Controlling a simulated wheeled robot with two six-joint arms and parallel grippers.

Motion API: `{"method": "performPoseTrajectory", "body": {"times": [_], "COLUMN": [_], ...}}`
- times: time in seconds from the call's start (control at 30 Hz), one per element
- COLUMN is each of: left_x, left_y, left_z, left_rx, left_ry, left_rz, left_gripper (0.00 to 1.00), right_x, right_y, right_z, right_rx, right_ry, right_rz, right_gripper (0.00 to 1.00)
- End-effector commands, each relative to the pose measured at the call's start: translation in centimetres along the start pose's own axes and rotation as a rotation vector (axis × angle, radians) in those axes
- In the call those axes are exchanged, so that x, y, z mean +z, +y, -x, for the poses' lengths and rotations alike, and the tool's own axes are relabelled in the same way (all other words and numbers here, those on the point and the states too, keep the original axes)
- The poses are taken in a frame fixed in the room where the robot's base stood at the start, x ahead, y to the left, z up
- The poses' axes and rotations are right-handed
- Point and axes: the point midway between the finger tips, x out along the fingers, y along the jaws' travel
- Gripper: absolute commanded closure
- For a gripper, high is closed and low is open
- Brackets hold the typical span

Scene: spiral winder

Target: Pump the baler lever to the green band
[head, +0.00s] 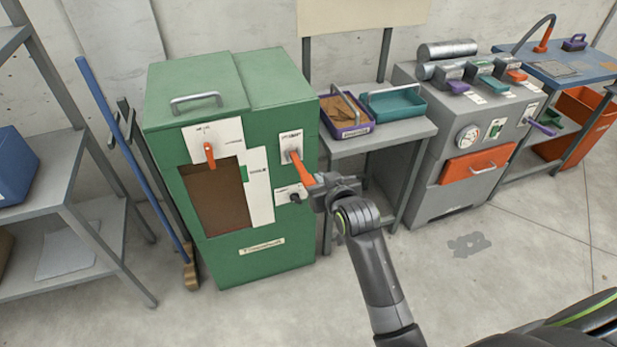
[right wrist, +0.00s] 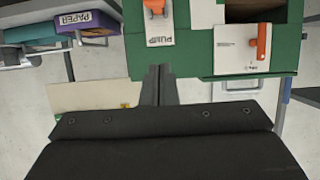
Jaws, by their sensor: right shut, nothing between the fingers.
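The green baler (head: 270,232) stands against the wall. An orange lever (head: 303,172) sticks out and down from a white plate on its right part. In the right wrist view the lever (right wrist: 154,7) is at the top edge, on a plate lettered "PUMP". A tall white strip (head: 260,190) with a green band (head: 244,173) is left of the lever. My right gripper (head: 316,188) is by the lever's lower end; whether they touch is unclear. Its fingers (right wrist: 158,72) are shut and empty. My left gripper is out of view.
Another orange handle (head: 209,153) is on the baler's upper left. A bench with a purple tray (head: 347,130) and teal tray (head: 394,107) is to the right, then a grey machine (head: 440,197). A blue-handled broom (head: 130,150) leans at left. Floor in front is clear.

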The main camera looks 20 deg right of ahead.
Motion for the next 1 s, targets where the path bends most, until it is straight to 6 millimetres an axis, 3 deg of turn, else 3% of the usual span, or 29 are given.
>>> {"method": "performPoseTrajectory", "body": {"times": [0.27,0.9,1.0], "left_x": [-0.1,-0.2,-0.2], "left_y": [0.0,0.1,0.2], "left_z": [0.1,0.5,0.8], "left_rx": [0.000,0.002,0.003], "left_ry": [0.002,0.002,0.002], "left_rz": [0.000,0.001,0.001], "left_gripper": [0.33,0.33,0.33], "right_x": [0.0,0.0,1.9], "right_y": [0.0,0.0,0.0], "right_z": [-1.6,-10.2,-10.5], "right_rx": [0.000,0.000,0.000], "right_ry": [-0.002,-0.001,-0.006], "right_rz": [0.002,0.002,-0.001], "right_gripper": [1.00,1.00,1.00]}}
